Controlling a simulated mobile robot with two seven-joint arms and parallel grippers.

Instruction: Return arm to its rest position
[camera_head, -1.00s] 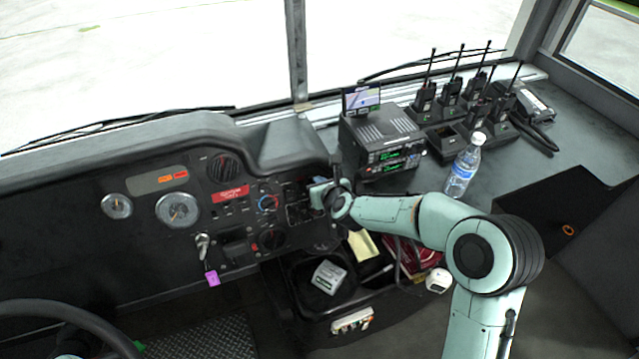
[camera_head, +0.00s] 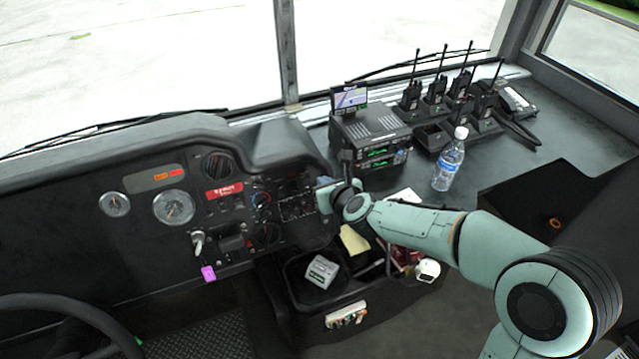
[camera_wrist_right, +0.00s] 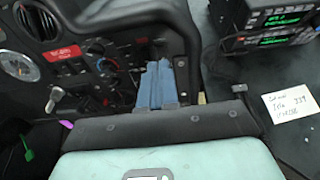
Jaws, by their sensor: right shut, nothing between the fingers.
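My right arm (camera_head: 420,225) is pale teal with dark joints and comes in from the lower right in the head view. My right gripper (camera_head: 325,194) is in front of the right part of the dashboard panel, by the knobs and switches. I cannot tell whether it touches the panel. In the right wrist view the gripper's blue fingers (camera_wrist_right: 160,84) are together with nothing between them, over the panel's right edge. My left gripper is not in the head view.
A radio unit (camera_head: 372,140), several handheld radios (camera_head: 437,95) and a water bottle (camera_head: 449,160) stand on the right counter. A bin with a small box (camera_head: 321,271) lies below the panel. The steering wheel (camera_head: 75,308) is at lower left. A note (camera_wrist_right: 291,103) lies by the radio.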

